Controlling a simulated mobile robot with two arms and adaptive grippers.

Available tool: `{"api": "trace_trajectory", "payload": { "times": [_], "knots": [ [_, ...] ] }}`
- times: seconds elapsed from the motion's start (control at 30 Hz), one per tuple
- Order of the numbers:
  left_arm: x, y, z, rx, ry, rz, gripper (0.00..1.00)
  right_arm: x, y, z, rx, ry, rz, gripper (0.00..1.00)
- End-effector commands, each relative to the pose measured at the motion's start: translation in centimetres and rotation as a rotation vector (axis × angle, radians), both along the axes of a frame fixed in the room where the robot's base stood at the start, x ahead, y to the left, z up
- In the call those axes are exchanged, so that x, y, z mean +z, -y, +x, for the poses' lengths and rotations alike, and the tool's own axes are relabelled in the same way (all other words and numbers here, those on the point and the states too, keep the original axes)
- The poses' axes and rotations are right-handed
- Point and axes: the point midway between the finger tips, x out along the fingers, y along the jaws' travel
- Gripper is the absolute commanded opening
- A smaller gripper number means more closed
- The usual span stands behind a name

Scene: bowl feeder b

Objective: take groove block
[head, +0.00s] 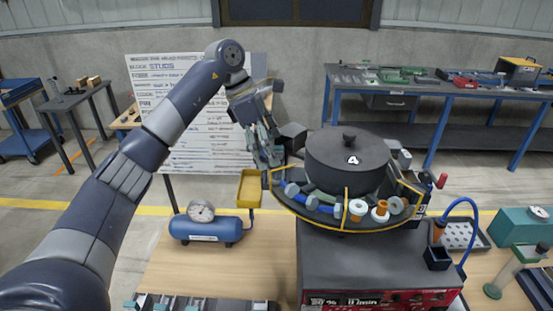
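I cannot tell which piece is the groove block; the parts at the shelf's left side are small and partly hidden. My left gripper (270,160) points down just above the shelf's left edge, left of the bowl. Its fingers look close together, and I cannot see whether anything is between them. My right gripper is out of view.
A blue air tank (206,228) with a gauge and a yellow bin (250,188) stand left of the feeder. A blue hose (463,204), a grey tray (459,236) and a green stand (512,268) are at the right. The wooden table is bare between tank and cabinet.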

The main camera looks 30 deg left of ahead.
Motion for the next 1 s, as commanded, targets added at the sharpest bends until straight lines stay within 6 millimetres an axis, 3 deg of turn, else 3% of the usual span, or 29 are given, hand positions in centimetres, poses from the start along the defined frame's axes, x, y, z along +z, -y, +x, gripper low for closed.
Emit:
{"api": "trace_trajectory", "payload": {
  "times": [0.13,0.47,0.63,1.0],
  "knots": [
    [-1.5,0.7,0.2,-0.001,-0.002,-0.001,0.97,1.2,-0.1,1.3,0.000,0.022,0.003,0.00],
    [-2.2,0.9,0.4,-0.001,0.000,0.000,0.97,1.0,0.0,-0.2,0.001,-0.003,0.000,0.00],
    [-2.2,0.9,0.4,-0.001,0.000,0.000,0.60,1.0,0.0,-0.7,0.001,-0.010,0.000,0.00],
    [-1.9,0.9,0.4,-0.001,0.002,-0.001,0.60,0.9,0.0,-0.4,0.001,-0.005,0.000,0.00]
  ]
}}
